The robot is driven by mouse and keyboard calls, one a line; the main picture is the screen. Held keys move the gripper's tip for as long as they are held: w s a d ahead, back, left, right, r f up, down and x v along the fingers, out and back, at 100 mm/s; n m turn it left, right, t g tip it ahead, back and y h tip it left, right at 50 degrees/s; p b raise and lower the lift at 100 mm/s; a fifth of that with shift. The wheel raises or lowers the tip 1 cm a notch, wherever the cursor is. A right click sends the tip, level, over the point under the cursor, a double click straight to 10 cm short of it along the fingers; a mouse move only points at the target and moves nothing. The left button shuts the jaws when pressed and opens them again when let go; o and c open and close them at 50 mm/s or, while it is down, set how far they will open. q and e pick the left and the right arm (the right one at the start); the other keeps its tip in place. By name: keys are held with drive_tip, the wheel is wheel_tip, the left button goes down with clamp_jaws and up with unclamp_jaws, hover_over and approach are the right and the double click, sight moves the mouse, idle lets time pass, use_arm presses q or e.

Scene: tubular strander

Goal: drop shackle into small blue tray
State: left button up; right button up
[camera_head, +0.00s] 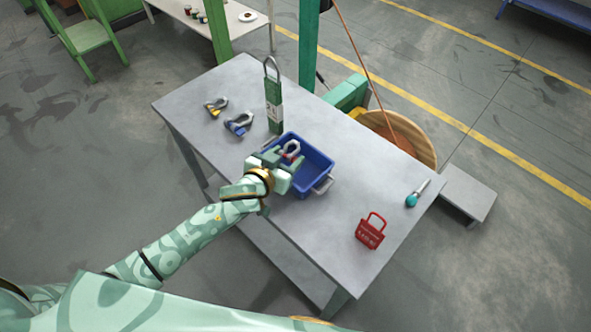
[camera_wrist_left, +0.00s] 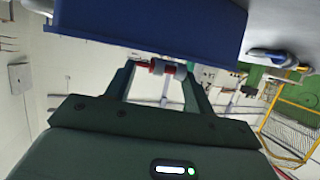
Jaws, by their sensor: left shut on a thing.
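My left gripper (camera_head: 283,163) is at the left side of the small blue tray (camera_head: 318,166), overlapping its near-left rim in the head view. It is shut on a shackle (camera_head: 291,149) with a grey bow and a red pin. In the left wrist view the red-ended pin (camera_wrist_left: 166,68) sits between the fingertips, and the blue tray wall (camera_wrist_left: 150,28) fills the top. Whether the shackle is inside the rim or just above it I cannot tell. My right gripper is not in view.
On the grey table (camera_head: 345,205) are a yellow-pinned shackle (camera_head: 216,106), a blue-pinned shackle (camera_head: 239,124), a tall green padlock-like block (camera_head: 274,105), a red lock-shaped holder (camera_head: 371,232) and a teal-handled tool (camera_head: 416,194). A wooden reel (camera_head: 410,135) stands behind.

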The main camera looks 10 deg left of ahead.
use_arm(q)
drive_tip(key=shift+f, duration=0.25)
drive_tip(key=shift+r, duration=0.1)
drive_tip(key=o, duration=1.2)
drive_tip(key=shift+c, duration=0.2)
drive_tip(key=p+v, duration=0.3)
drive_tip(key=v, duration=1.3)
drive_tip(key=shift+a, duration=0.2)
drive_tip(key=shift+s, duration=0.1)
